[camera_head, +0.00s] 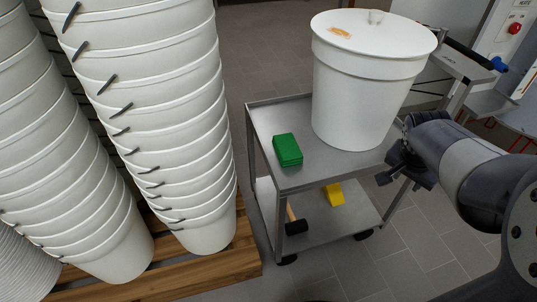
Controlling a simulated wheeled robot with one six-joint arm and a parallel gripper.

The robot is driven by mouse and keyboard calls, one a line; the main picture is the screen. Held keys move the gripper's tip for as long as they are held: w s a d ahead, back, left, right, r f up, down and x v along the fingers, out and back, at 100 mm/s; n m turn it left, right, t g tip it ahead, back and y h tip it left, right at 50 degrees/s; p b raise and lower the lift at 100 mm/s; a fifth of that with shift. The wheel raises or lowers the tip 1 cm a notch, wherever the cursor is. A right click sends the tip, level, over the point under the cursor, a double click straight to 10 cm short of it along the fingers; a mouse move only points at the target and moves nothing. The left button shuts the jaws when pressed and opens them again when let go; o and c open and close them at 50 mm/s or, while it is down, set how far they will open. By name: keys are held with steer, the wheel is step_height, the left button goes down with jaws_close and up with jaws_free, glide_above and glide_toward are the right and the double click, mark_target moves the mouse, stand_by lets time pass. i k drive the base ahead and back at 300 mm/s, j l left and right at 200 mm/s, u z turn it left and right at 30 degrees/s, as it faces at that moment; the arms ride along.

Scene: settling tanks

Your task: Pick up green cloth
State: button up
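The green cloth (287,150) is a small folded block. It lies on the top shelf of a grey metal cart (268,115), near the shelf's left side. My gripper (388,172) is at the right, beside the cart's right edge and apart from the cloth.
A large lidded white bucket (362,95) fills the right of the top shelf. The lower shelf holds a yellow object (333,194) and a hammer-like tool (296,226). Tall stacks of white buckets (165,120) stand on a wooden pallet (215,270) at left. Tiled floor is clear in front.

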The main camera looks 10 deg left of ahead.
mark_target(288, 150)
steer(key=i+l+u, duration=0.1)
steer(key=u, duration=1.7)
steer(key=l+u, duration=0.3)
steer(key=l, duration=1.15)
